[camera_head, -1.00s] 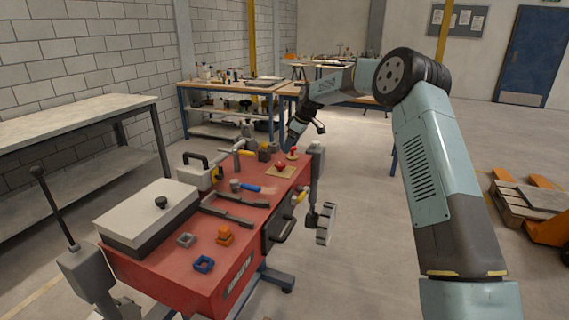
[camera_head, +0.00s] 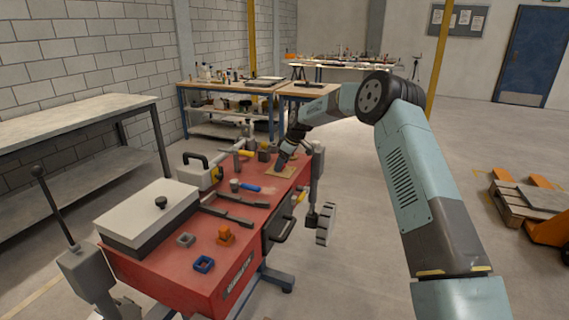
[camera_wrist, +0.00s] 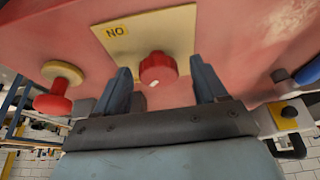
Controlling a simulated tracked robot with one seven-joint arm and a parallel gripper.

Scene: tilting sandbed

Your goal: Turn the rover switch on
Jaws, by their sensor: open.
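The red rotary switch (camera_wrist: 158,70) sits on a cream plate (camera_wrist: 150,35) marked "ON", seen upside down in the wrist view. A small white mark shows on the knob's edge. My gripper (camera_wrist: 163,82) is open, with one blue finger on each side of the knob and visible gaps between. Whether the fingers reach down level with the knob cannot be told. In the head view my gripper (camera_head: 282,163) is over the cream plate (camera_head: 279,173) at the far right end of the red rover top (camera_head: 185,262), and it hides the knob.
A red mushroom button (camera_wrist: 54,100) on a yellow base stands beside the plate. The rover top also carries a white lidded box (camera_head: 150,215), a blue-handled tool (camera_head: 250,188), a grey channel (camera_head: 232,212) and small blocks. A grey post (camera_head: 317,175) rises close to my gripper.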

